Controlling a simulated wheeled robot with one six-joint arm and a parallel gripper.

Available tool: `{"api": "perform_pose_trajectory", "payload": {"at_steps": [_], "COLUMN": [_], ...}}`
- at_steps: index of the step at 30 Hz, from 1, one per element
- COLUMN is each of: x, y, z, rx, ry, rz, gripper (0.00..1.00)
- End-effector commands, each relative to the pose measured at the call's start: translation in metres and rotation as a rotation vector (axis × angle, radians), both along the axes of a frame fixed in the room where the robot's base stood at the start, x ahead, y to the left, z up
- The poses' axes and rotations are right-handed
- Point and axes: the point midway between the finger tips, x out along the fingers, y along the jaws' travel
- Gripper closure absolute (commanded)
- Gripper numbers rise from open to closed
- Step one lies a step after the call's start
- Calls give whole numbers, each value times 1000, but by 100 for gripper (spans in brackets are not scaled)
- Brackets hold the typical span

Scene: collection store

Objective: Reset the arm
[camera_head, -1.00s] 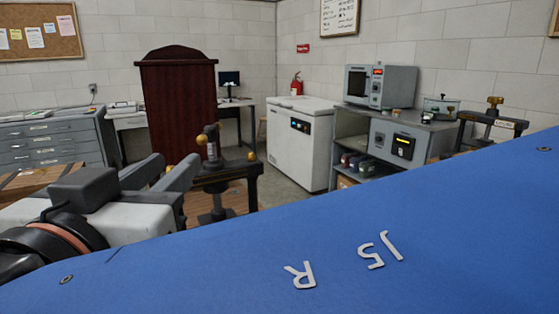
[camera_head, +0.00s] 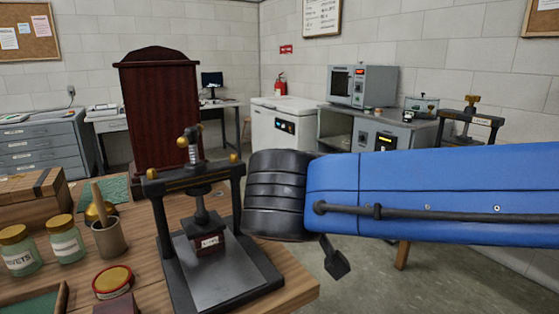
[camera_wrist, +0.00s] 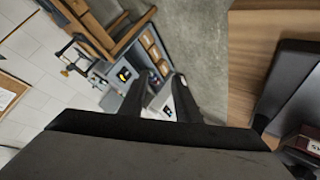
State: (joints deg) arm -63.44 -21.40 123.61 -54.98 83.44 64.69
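My arm, with a blue link and a black ribbed joint, reaches across the right half of the head view. My gripper (camera_wrist: 160,78) shows in the wrist view as two dark fingers standing apart, with nothing between them. In the head view most of the gripper is hidden behind my arm; a dark piece, probably part of it, hangs below the black joint. It is clear of the table, to the right of the black press.
A black screw press (camera_head: 215,275) stands on the wooden table (camera_head: 300,288) close to my arm. Jars (camera_head: 66,240), a cup (camera_head: 109,240) and a wooden box (camera_head: 30,197) stand left. Open floor (camera_head: 450,285) lies right. A white freezer (camera_head: 283,125) and grey bench (camera_head: 350,128) stand behind.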

Motion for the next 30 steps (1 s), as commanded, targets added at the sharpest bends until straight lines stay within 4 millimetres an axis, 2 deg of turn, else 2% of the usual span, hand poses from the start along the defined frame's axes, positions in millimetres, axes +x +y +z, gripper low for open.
{"api": "perform_pose_trajectory", "payload": {"at_steps": [1, 6, 15, 21, 30], "x": [1, -3, -23, -41, -69], "y": [-16, -57, -115, -143, -171], "z": [-8, -35, -80, -106, -140], "rx": [0, 10, 72, 143, 270], "ry": [34, 156, 331, 414, 481], "rz": [-16, -37, -57, -60, -51], "gripper": [70, 70, 70, 70, 70]}}
